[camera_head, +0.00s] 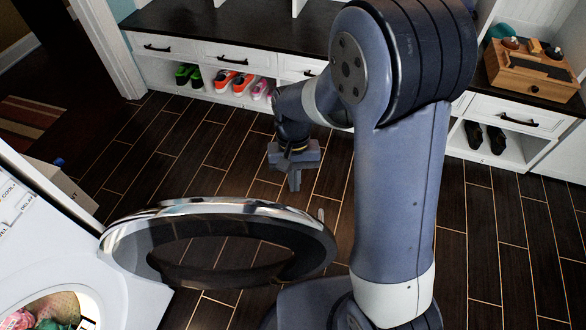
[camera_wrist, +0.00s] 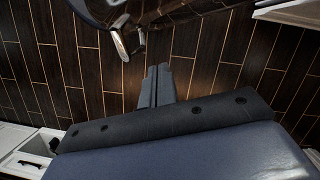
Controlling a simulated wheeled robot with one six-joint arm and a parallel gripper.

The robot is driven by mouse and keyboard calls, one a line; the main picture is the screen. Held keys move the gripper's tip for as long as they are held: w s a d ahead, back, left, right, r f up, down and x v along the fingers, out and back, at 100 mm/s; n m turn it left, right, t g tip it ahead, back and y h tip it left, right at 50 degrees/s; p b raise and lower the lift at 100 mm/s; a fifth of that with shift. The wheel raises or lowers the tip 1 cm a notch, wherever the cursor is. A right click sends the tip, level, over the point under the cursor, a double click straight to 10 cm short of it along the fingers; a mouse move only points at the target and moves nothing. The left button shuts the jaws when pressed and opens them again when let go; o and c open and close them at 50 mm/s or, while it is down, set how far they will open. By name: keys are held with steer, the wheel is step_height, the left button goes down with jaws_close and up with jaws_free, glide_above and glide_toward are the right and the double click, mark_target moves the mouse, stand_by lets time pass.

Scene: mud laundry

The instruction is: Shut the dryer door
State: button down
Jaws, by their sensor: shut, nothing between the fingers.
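The dryer door (camera_head: 220,208) is round with a chrome rim and dark glass. It stands open, swung out from the white dryer (camera_head: 120,295) at the lower left. The dryer's opening shows colourful laundry (camera_head: 40,312) inside. My gripper (camera_head: 295,186) points down beyond the door's far side, near its free end, and looks apart from it. In the wrist view the fingers (camera_wrist: 157,70) are together and empty. The door's chrome edge (camera_wrist: 119,44) and a small latch-like piece (camera_wrist: 140,42) show just past the fingertips.
A white bench (camera_head: 215,52) with a dark top, drawers and shoe cubbies runs along the back. Several shoes (camera_head: 225,80) sit in it. A wooden box (camera_head: 530,75) is at the upper right. Dark plank floor (camera_head: 500,240) is clear on the right and between door and bench.

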steer(key=shift+s+d+f, duration=0.1)
steer(key=shift+s+f, duration=0.45)
steer(key=shift+s, duration=0.25)
steer(key=shift+s+a+f, duration=0.1)
steer(key=shift+s+f, duration=0.4)
steer(key=shift+s, duration=0.3)
steer(key=shift+s+d+f, duration=0.1)
steer(key=shift+s+f, duration=0.45)
steer(key=shift+s, duration=0.25)
